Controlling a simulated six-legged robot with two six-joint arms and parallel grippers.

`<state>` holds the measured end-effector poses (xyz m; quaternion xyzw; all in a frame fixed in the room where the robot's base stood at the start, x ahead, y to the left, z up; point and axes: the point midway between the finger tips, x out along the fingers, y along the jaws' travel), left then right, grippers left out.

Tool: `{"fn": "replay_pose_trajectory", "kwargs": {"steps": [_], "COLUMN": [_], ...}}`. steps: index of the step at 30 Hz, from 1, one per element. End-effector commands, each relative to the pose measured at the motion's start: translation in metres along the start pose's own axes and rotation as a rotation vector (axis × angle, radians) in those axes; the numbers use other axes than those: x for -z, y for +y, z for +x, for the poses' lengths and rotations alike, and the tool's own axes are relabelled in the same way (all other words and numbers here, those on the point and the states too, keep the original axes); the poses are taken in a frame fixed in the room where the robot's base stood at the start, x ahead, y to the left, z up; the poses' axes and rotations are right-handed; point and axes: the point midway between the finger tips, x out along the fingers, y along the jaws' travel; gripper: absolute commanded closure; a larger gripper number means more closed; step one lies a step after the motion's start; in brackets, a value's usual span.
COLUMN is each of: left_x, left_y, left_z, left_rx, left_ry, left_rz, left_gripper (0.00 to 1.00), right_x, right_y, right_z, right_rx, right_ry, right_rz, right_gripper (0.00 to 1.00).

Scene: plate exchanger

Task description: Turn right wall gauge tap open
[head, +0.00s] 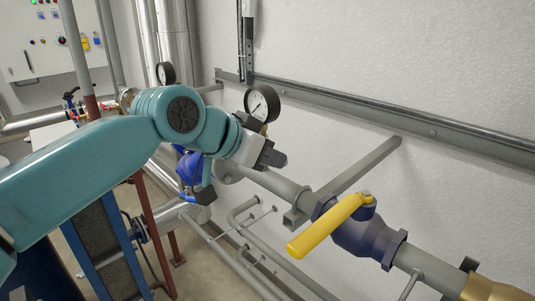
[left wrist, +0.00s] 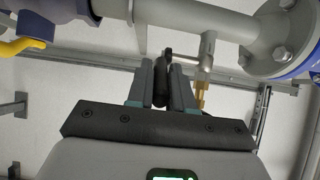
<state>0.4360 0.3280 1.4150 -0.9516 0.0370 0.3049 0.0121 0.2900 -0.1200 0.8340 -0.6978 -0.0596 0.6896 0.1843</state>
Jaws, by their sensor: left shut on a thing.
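The right wall gauge (head: 262,103) has a white dial and black rim and stands above the pipe by the wall. A brass fitting shows below it, and in the left wrist view a brass stem (left wrist: 200,95) joins a grey pipe stub (left wrist: 207,48). My left gripper (head: 275,157) is just below the gauge in the head view. In the left wrist view my left gripper (left wrist: 160,75) is shut on a dark handle (left wrist: 160,82), which seems to be the gauge tap's. The tap body is mostly hidden by my gripper in the head view. My right gripper is not in view.
A yellow-levered valve (head: 345,225) sits on the pipe to the right. A second gauge (head: 165,73) stands further back left. A grey rail (head: 420,132) runs along the wall, and a bracket (head: 350,180) reaches out to the pipe. A blue valve (head: 190,168) is behind my arm.

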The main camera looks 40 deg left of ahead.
Motion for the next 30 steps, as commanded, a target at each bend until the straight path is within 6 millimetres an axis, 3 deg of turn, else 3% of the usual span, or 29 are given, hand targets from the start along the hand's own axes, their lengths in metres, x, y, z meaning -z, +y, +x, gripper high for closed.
{"fn": "replay_pose_trajectory", "kwargs": {"steps": [8, 9, 11, 23, 30], "left_x": [0.000, 0.000, 0.000, 0.000, 0.000], "left_y": [0.000, 0.000, 0.000, 0.000, 0.000], "left_z": [0.000, 0.000, 0.000, -0.008, -0.062], "left_rx": [0.000, 0.000, 0.000, -0.001, -0.001], "left_ry": [0.000, 0.000, 0.001, 0.003, 0.008], "left_rz": [0.000, 0.000, 0.000, 0.001, 0.002], "left_gripper": [1.00, 0.76, 0.57, 0.57, 0.57], "right_x": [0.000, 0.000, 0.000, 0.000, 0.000], "right_y": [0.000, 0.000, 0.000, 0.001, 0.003], "right_z": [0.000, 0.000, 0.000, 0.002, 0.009], "right_rx": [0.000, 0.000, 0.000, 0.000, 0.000], "right_ry": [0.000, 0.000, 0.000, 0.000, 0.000], "right_rz": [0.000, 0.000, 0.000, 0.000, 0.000], "right_gripper": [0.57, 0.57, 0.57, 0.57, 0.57]}}
